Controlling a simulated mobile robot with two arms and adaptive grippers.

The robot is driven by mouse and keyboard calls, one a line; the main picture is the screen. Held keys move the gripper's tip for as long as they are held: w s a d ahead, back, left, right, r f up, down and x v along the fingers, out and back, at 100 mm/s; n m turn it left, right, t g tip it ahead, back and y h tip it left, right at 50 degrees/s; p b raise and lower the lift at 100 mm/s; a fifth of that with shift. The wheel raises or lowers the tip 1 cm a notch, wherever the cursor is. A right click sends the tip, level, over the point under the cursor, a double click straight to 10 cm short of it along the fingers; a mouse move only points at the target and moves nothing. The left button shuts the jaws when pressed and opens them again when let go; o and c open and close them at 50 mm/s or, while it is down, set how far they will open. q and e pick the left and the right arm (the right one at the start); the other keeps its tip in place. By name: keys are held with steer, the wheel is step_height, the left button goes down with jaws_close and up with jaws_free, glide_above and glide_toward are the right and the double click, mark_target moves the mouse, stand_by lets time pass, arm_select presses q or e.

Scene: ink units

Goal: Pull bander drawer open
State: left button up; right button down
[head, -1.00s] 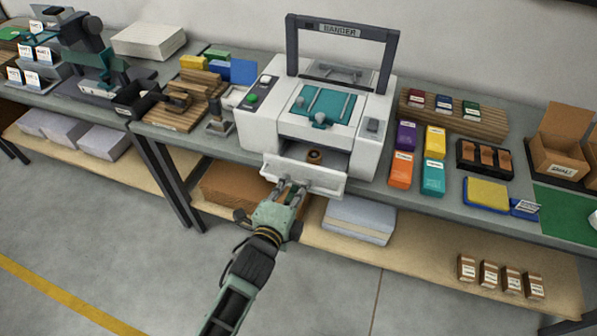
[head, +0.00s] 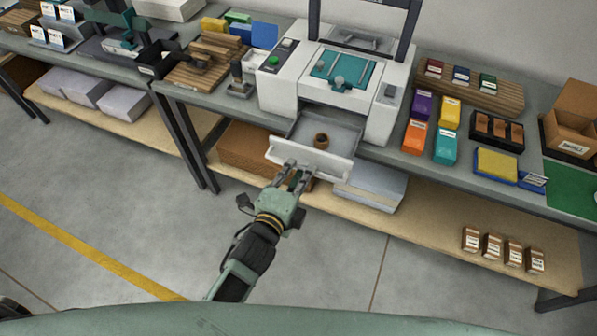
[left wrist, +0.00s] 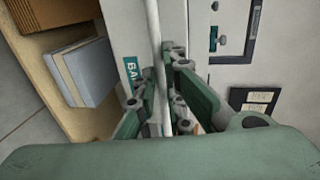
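The white bander (head: 375,120) stands on the grey bench with its teal top plate (head: 342,68). Its drawer (head: 312,160) is pulled out toward me, showing a grey tray with a small brown ring-shaped roll (head: 321,141) in it. My left gripper (head: 293,175) is at the drawer front, left of its middle. In the left wrist view its fingers (left wrist: 160,98) lie on both sides of a white bar, which looks like the drawer's handle (left wrist: 154,50); a partly hidden teal label shows beside it. The exact contact is hidden. My right gripper is not in view.
A lower shelf (head: 440,225) under the bench holds a brown stack (head: 245,150), a pale stack (head: 372,188) and several small brown packs. Coloured boxes (head: 415,135) stand right of the bander. The floor (head: 110,200) in front is clear.

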arm_select(q)
steer(key=o, duration=0.4)
steer(key=v, duration=1.2)
steer(key=shift+f, duration=0.1)
